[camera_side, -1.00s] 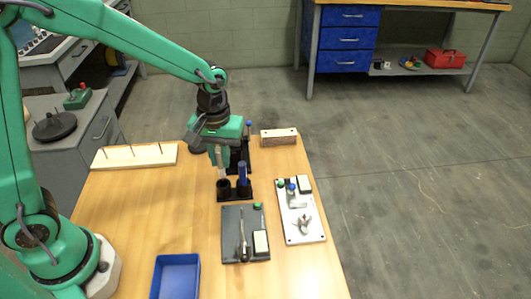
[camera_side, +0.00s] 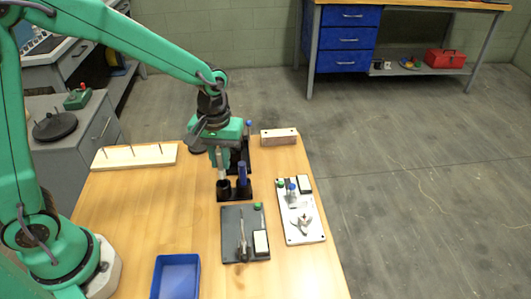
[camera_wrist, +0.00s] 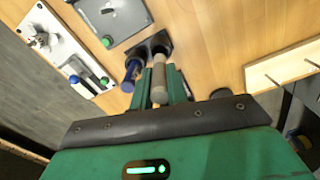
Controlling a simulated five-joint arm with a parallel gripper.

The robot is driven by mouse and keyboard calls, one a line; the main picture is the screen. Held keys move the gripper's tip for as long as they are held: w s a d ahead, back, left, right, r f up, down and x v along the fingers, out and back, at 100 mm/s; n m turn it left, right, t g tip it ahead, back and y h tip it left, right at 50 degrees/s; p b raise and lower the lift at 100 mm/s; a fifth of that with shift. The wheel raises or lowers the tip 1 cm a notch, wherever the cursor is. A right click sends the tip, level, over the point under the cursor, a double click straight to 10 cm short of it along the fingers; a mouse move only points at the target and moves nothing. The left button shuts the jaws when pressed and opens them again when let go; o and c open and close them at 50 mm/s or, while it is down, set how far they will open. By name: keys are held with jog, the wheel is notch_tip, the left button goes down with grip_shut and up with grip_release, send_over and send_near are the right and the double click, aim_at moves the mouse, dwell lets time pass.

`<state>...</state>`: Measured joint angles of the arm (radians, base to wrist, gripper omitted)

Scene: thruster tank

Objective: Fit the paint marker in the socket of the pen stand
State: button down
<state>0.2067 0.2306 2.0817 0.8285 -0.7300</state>
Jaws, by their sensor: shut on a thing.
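The paint marker is a pale, upright cylinder (camera_side: 221,172) under my gripper (camera_side: 217,160). In the wrist view the grey-tan marker (camera_wrist: 159,82) sits between the green fingers of my gripper (camera_wrist: 160,90), which is shut on it. The black pen stand (camera_side: 235,197) is directly below, with a round dark socket at its left. The marker's lower end is at the socket's mouth; I cannot tell whether the tip is inside. A blue marker (camera_side: 242,173) stands upright in the stand's other place, to the right. The stand (camera_wrist: 147,45) also shows in the wrist view.
A dark grey board (camera_side: 231,215) with tools lies in front of the stand. A white board (camera_side: 317,230) is to its right and a blue tray (camera_side: 178,270) is nearer. A pegged wooden board (camera_side: 110,160) and a wooden block (camera_side: 279,136) are farther back.

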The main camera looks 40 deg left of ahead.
aim_at(219, 150)
jog(key=shift+f, duration=2.25)
dwell(1.6)
jog(key=c, duration=1.3)
grip_release()
jog(key=shift+r, duration=3.95)
jog(key=shift+r, duration=1.95)
